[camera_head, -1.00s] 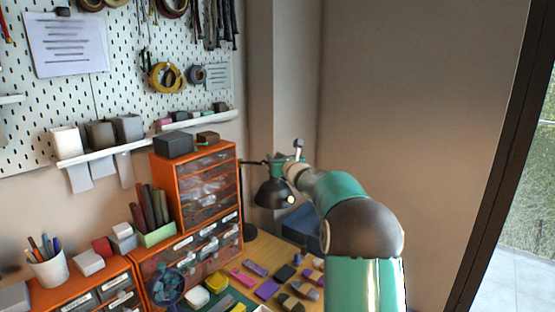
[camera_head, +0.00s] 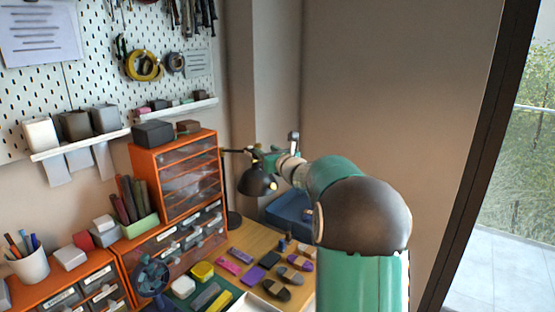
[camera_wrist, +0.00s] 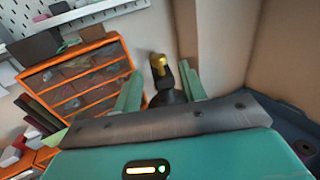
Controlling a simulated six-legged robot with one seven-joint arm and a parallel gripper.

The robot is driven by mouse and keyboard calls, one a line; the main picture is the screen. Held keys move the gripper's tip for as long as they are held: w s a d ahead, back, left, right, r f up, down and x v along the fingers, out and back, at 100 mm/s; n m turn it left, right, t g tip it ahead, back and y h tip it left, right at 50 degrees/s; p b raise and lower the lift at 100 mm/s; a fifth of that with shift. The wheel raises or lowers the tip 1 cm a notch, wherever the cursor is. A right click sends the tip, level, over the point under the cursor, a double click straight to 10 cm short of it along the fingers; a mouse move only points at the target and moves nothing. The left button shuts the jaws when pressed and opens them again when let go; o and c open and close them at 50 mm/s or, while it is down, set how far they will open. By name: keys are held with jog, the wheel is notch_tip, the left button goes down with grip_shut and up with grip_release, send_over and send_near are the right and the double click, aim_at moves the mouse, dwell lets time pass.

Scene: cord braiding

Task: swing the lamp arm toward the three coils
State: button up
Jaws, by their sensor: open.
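The black desk lamp stands beside the orange drawers, its shade (camera_head: 257,183) tilted down to the right with a small lit bulb. My gripper (camera_head: 265,158) is at the lamp's upper arm, just above the shade. In the wrist view the green fingers of my gripper (camera_wrist: 160,78) are apart. A brass knob (camera_wrist: 158,64) and a black lamp part show between them; I cannot tell whether the fingers touch either. Three dark rounded bundles with tan middles (camera_head: 290,275), perhaps the coils, lie on the wooden table right of and below the shade.
The orange drawer cabinet (camera_head: 178,170) stands left of the lamp. A blue box (camera_head: 288,215) sits behind, near the wall corner. Yellow, purple and grey blocks lie on the table (camera_head: 240,237) near a green mat. A yellow coil (camera_head: 143,66) hangs on the pegboard.

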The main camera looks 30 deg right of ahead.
jog(key=s, duration=0.6)
jog(key=shift+s+a, duration=0.3)
jog(key=shift+s, duration=0.1)
